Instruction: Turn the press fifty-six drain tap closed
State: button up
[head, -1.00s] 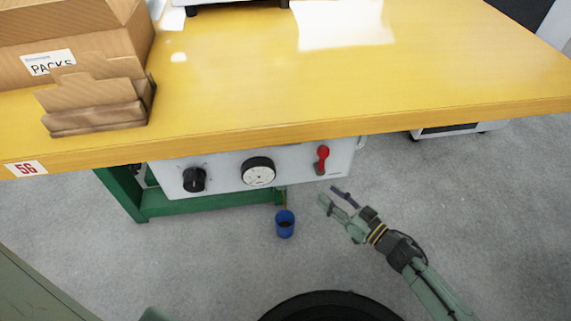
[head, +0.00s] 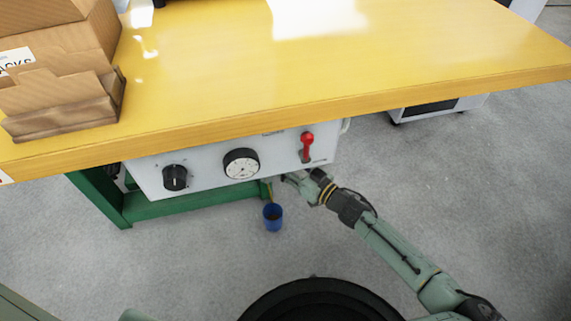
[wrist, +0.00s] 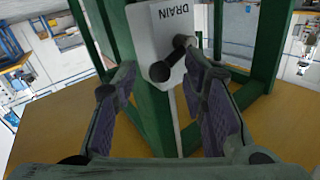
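The drain tap (wrist: 160,71) is a small black fitting with a short dark lever (wrist: 183,43) on a pale block (wrist: 150,32) marked DRAIN, in the wrist view. My gripper (wrist: 158,70) is open, with one finger either side of the tap. The right finger is close to the lever's end; I cannot tell whether they touch. In the head view my gripper (head: 286,179) is under the lower right of the white control panel (head: 205,171), and the tap is hidden. A thin brownish line, apparently liquid, runs down to a blue cup (head: 273,223).
The yellow bench top (head: 220,90) overhangs the panel. The panel carries a black knob (head: 175,177), a round gauge (head: 241,164) and a red-handled lever (head: 307,146) just above my gripper. A green frame (head: 170,208) stands below.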

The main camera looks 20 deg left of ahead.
jog(key=shift+a, duration=0.1)
jog(key=shift+c, duration=0.6)
jog(key=shift+w, duration=0.1)
grip_shut()
jog(key=r+n+h+p, duration=0.1)
jog(key=p, duration=0.3)
jog(key=n+h+p, duration=0.1)
jog(key=n+p, duration=0.1)
jog(key=p, duration=0.3)
jog(key=r+n+h+p, duration=0.1)
jog(key=p, duration=0.4)
jog(key=shift+s+a+r, duration=0.25)
jog(key=shift+a+r, duration=0.05)
jog(key=shift+a, duration=0.05)
jog(key=shift+f+h, duration=0.1)
jog(key=shift+h, duration=0.2)
grip_release()
jog(key=shift+o, duration=0.6)
jog(key=shift+s+a, duration=0.1)
jog(key=shift+a, duration=0.05)
